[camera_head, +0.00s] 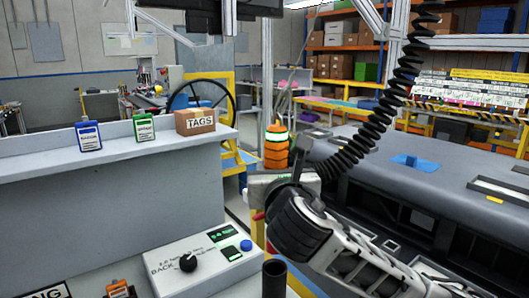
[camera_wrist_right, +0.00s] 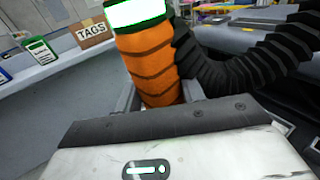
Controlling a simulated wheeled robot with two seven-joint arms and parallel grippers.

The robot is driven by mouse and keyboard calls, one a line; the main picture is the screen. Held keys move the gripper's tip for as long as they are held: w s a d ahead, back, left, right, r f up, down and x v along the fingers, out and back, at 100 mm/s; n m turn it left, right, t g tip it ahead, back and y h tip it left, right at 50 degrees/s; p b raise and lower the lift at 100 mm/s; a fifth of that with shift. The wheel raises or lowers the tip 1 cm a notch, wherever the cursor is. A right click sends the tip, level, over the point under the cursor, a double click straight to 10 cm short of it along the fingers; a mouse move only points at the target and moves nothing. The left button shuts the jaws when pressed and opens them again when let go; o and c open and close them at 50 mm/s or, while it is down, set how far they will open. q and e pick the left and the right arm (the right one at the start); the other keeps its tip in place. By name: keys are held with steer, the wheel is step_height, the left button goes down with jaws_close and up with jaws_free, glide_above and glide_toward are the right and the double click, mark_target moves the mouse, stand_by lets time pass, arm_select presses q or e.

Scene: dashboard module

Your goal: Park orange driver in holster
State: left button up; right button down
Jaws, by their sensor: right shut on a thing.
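The orange driver (camera_head: 276,150) stands roughly upright in the head view, with a pale glowing green-edged band near its top. It fills the upper middle of the wrist view (camera_wrist_right: 150,65). My right gripper (camera_head: 281,178) is shut on the orange driver, with a grey finger on each side of its lower part in the wrist view. The driver's lower end is hidden behind the gripper. A dark upright tube (camera_head: 274,279) stands at the bottom of the head view; I cannot tell whether it is the holster. My left gripper is not in view.
A black coiled cable (camera_head: 375,120) hangs beside the driver. A control box with a knob (camera_head: 195,262) sits at the lower left. A TAGS box (camera_head: 195,121) and blue and green tags stand on the grey ledge (camera_head: 110,152). A large dark panel (camera_head: 420,185) lies at right.

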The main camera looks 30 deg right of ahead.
steer(key=shift+d+r, duration=0.1)
steer(key=shift+r, duration=0.25)
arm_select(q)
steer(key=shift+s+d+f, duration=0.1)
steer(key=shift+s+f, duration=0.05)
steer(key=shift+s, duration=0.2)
